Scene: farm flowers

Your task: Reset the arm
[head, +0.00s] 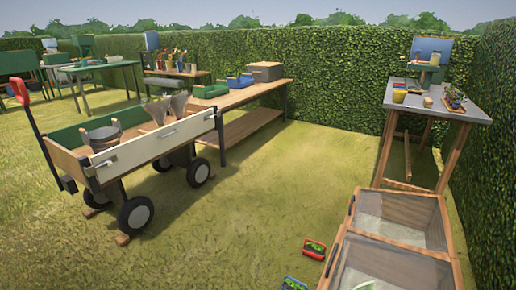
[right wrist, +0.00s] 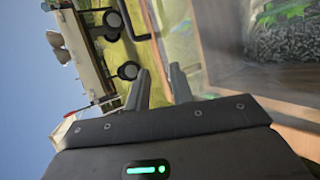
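My right gripper (right wrist: 159,72) shows in the right wrist view. Its two dark fingers stand apart with nothing between them, so it is open and empty. The wrist view is tilted strongly. A wood-framed box with a clear panel, with green leaves and dark soil behind it, is on the right of that view, close to the gripper. No contact with it is visible. Neither gripper shows in the head view, and my left gripper is in no view.
A wooden wagon (head: 165,147) stands on the grass at left. Wood-framed cold frames (head: 390,242) are at the lower right, with small red (head: 315,249) and blue (head: 293,284) trays beside them. Tables (head: 437,100) line the hedge. The middle grass is clear.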

